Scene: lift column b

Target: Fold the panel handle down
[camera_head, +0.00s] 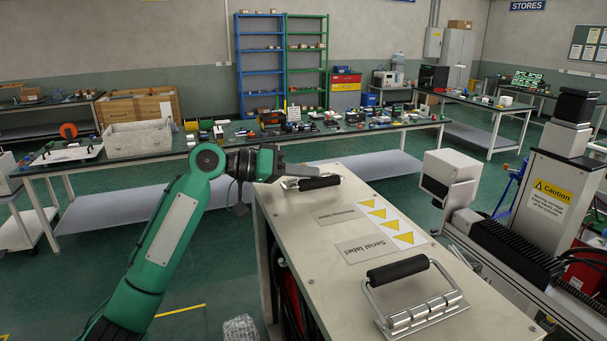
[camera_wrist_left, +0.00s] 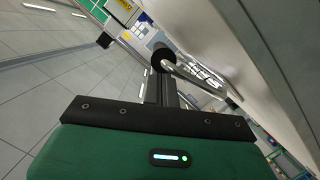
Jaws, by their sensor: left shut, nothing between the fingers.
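The pale panel (camera_head: 330,270) is the top of a cabinet in the head view. Its near handle (camera_head: 398,269) has a black grip held up on metal arms above a hinge plate. Its far handle (camera_head: 320,182) has a black grip beside a metal plate; how far it is folded is hard to tell there. My left gripper (camera_head: 308,169) is shut and empty, just over the far handle. In the left wrist view the shut fingers (camera_wrist_left: 161,75) point at a black grip (camera_wrist_left: 163,56) standing off the panel; contact is unclear. My right gripper is out of view.
A white column with a Caution label (camera_head: 548,200) and a pale boxy unit (camera_head: 450,178) stand right of the panel. A long bench (camera_head: 240,146) with many small parts is behind. Green floor is open to the left.

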